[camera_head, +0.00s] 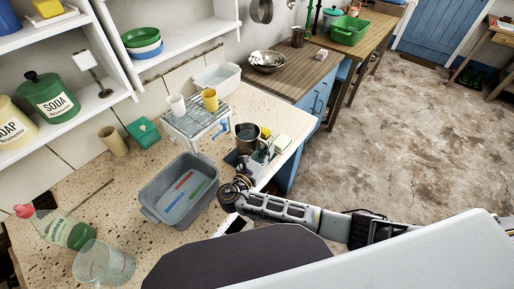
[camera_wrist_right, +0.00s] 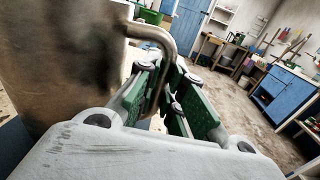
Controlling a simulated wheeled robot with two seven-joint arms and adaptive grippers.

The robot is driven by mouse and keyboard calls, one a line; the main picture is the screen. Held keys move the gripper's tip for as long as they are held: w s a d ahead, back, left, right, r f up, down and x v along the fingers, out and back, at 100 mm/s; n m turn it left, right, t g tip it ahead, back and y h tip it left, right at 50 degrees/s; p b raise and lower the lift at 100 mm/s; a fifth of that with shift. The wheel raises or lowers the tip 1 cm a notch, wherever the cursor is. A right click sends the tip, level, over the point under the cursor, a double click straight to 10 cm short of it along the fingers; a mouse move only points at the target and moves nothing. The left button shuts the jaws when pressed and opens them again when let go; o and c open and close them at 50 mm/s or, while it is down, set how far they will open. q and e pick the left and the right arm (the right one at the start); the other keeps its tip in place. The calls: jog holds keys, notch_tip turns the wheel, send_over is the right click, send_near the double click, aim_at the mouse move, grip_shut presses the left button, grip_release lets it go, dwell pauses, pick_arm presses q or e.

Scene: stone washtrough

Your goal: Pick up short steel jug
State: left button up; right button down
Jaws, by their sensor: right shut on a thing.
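The short steel jug (camera_head: 246,146) is near the counter's front edge in the head view, its dark round opening facing up. In the right wrist view the jug's dull metal wall (camera_wrist_right: 65,65) fills the left side, and its handle (camera_wrist_right: 157,33) curves down between the green-padded fingers. My right gripper (camera_head: 248,166) is at the jug's near side, shut on its handle. The fingers show closely in the wrist view (camera_wrist_right: 172,72). I cannot tell whether the jug's base touches anything. My left gripper is not in view.
A grey basin (camera_head: 150,206) stands left of the jug. A small rack (camera_head: 190,124) with a white cup (camera_head: 177,105) and a yellow cup (camera_head: 210,100) is behind it. A bottle (camera_head: 65,232) and clear glass (camera_head: 103,264) are front left.

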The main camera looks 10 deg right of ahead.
jog(key=shift+r, duration=0.1)
notch_tip(320, 180, up, 8)
jog(key=shift+r+p, duration=0.2)
jog(key=shift+p, duration=0.15)
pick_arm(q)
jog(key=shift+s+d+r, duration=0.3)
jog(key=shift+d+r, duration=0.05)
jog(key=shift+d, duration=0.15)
pick_arm(e)
jog(key=shift+r, duration=0.75)
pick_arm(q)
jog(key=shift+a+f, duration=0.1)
pick_arm(e)
jog(key=shift+f, duration=0.1)
